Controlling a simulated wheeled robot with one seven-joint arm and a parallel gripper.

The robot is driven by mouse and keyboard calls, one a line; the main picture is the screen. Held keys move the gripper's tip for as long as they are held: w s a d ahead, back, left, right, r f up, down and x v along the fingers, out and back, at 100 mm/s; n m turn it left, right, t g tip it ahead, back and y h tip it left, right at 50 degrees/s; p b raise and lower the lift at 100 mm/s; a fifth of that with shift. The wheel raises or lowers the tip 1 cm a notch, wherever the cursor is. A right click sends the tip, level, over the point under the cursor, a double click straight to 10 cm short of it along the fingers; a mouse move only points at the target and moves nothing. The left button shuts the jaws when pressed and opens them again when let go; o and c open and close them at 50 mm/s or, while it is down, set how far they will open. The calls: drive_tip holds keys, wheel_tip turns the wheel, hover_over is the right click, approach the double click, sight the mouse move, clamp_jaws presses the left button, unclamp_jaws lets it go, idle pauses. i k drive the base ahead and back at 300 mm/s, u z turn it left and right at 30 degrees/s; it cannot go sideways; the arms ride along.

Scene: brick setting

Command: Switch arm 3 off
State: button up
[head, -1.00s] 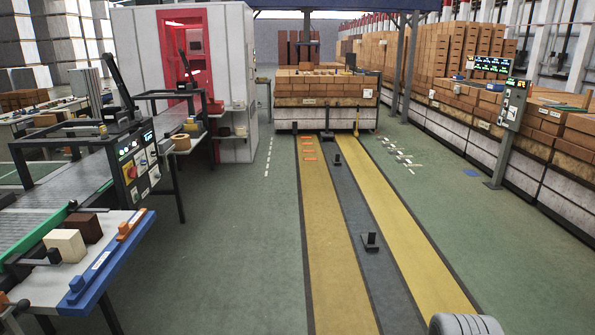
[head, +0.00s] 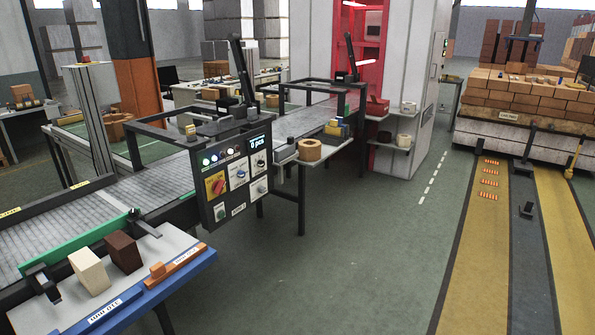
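Below are a red rotary switch on a yellow plate (head: 215,186), several knobs on pale plates, and a green button (head: 220,212). A small label (head: 238,210) at the panel's bottom edge is too small to read surely. I cannot tell which control is arm 3's. My gripper is not in view.
A blue-edged side table (head: 185,275) with a cream block (head: 88,271) and a brown block (head: 123,252) stands in front of the conveyor (head: 120,195). Green floor (head: 350,260) is clear right of the panel. A brick stack (head: 525,100) stands at the far right.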

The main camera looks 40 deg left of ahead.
sight(218, 187)
drive_tip(key=u, duration=0.3)
drive_tip(key=i, duration=1.45)
drive_tip(key=u, duration=1.55)
drive_tip(key=i, duration=0.95)
drive_tip(key=u, duration=1.55)
drive_tip(key=i, duration=0.75)
drive_tip(key=u, duration=0.25)
